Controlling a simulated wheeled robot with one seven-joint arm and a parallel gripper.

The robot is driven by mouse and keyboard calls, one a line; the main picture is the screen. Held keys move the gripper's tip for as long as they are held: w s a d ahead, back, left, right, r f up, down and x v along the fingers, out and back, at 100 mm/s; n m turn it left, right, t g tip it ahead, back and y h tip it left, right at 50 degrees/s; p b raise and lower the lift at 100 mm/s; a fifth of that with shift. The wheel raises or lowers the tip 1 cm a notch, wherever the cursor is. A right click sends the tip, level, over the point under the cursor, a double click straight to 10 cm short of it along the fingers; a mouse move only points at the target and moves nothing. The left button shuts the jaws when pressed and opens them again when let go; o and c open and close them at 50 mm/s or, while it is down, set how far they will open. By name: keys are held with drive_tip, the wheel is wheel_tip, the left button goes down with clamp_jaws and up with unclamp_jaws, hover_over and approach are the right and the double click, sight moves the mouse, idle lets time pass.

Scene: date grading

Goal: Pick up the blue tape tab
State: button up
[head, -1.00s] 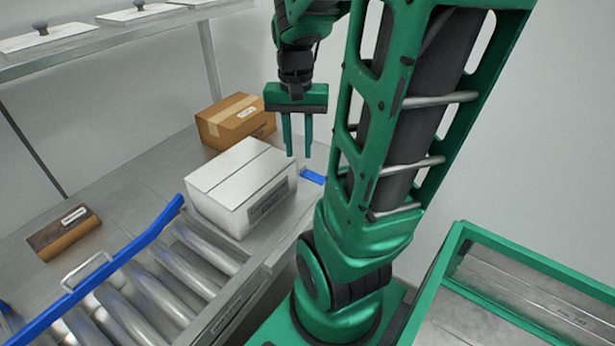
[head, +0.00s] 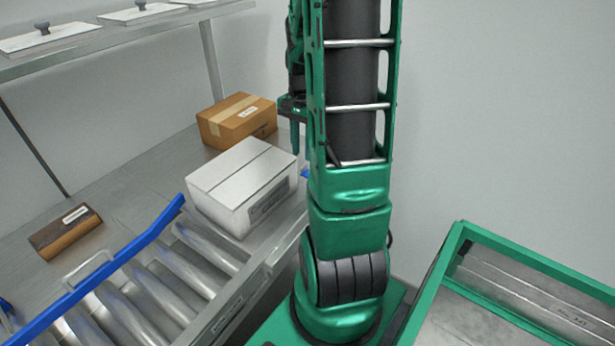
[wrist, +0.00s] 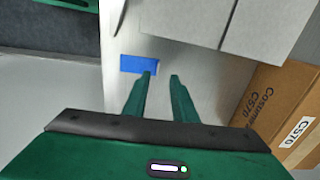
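The blue tape tab (wrist: 139,64) lies flat near the edge of the metal bench, beside the white box. In the wrist view it sits just beyond and left of the fingertips. In the head view only a sliver of the tab (head: 304,173) shows, as my arm covers the rest. My gripper (wrist: 160,75) is open and empty, its two green fingers apart and pointing toward the bench. The left fingertip overlaps the tab's lower right corner in the wrist view; I cannot tell whether they touch. In the head view my gripper (head: 300,150) is mostly hidden behind my arm.
The white box (head: 240,185) stands right next to the tab. A brown carton (head: 236,120) stands behind it. A roller conveyor with a blue rail (head: 130,250), a brown block (head: 65,232) and an overhead shelf (head: 120,42) are at left. A green-framed bin (head: 540,262) is at right.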

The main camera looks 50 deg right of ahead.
wheel_tip(320, 180, down, 5)
drive_tip(key=shift+s+f, duration=0.1)
drive_tip(key=shift+s, duration=0.05)
clamp_jaws()
